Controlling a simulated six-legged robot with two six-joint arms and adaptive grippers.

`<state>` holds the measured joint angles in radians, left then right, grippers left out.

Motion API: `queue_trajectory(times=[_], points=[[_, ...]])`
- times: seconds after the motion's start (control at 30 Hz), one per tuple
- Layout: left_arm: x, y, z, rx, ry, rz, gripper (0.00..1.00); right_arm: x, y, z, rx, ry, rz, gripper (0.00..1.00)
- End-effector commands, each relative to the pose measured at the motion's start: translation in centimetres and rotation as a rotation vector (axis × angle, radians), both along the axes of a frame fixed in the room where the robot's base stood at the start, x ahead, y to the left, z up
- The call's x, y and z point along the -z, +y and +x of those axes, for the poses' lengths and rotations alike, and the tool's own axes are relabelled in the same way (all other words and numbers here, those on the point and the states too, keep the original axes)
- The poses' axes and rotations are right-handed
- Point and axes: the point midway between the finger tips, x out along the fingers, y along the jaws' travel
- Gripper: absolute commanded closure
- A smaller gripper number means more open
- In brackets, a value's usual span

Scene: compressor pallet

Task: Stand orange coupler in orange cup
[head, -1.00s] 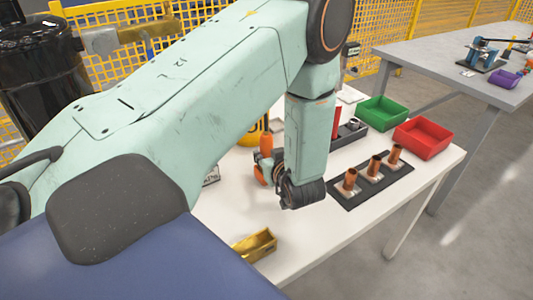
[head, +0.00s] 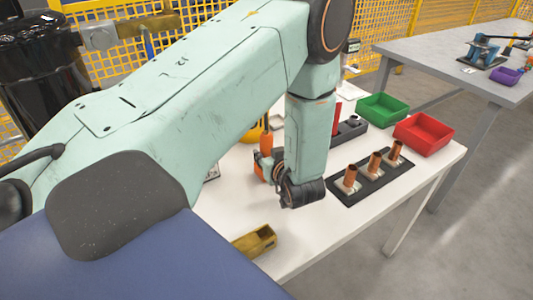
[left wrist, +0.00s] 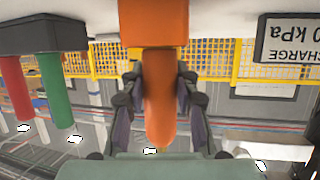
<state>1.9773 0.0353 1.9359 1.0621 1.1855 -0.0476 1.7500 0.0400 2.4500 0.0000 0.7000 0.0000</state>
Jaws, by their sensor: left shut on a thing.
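The orange coupler (left wrist: 160,95) is upright between the two fingers of my left gripper (left wrist: 160,105) in the left wrist view, which looks upside down. The gripper is shut on it. The wider orange cup (left wrist: 153,22) is at the table end of the coupler and lines up with it. The coupler meets the cup's rim in this view; how deep it sits inside I cannot tell. In the head view the coupler's top (head: 266,143) shows beside my left forearm, which hides part of the gripper and cup. My right gripper is not in view.
A dark holder (left wrist: 40,35) with red (left wrist: 14,90) and green (left wrist: 55,90) cylinders stands close by. A black tray (head: 372,178) holds copper cylinders. Green (head: 382,110) and red (head: 424,134) bins stand behind.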

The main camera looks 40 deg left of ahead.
Motion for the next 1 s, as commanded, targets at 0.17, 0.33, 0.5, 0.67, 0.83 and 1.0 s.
queue_trajectory(times=[0.17, 0.33, 0.5, 0.67, 0.83, 1.0], points=[[0.31, 0.00, 0.04, 0.001, -0.001, 0.002, 1.00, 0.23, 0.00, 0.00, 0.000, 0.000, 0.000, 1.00], [0.37, -0.01, 0.04, 0.001, -0.002, 0.000, 0.63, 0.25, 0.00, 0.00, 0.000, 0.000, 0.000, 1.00], [0.37, 0.00, 0.03, 0.001, -0.002, 0.000, 0.48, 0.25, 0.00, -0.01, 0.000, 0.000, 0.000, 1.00], [0.38, 0.00, 0.02, 0.000, 0.000, 0.001, 0.44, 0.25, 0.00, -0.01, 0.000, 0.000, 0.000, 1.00], [0.42, -0.03, -0.02, 0.000, 0.000, -0.001, 0.44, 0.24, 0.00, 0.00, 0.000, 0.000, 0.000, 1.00], [-0.03, -0.96, -0.33, 0.004, 0.000, 0.001, 0.44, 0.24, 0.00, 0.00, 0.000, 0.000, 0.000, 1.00]])
